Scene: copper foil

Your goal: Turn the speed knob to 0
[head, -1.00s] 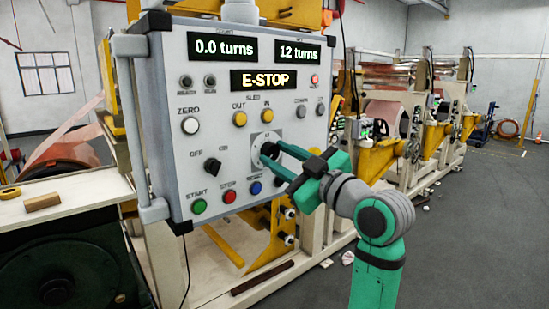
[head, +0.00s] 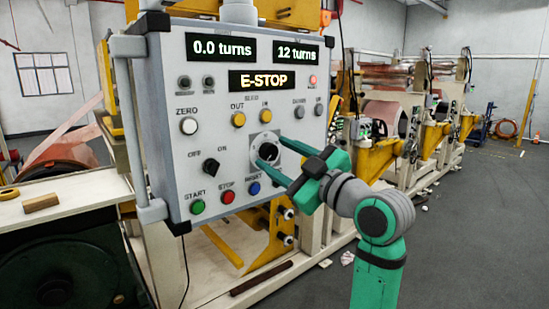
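The speed knob (head: 267,151) is a black knob on a white round dial plate, at the right of the grey control panel (head: 165,100). My green gripper (head: 271,153) is open in front of it. One fingertip is at the upper right of the knob and the other at its lower left, with the knob showing between them. I cannot tell whether the fingers touch it. The dial numbers are too small to read, so the knob's setting is unclear.
The panel displays read 0.0 turns, 12 turns and E-STOP (head: 262,80). A black OFF/ON switch (head: 210,166), the blue RESET button (head: 253,188) and the white ZERO button (head: 189,126) are nearby. Open floor (head: 470,230) lies to the right.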

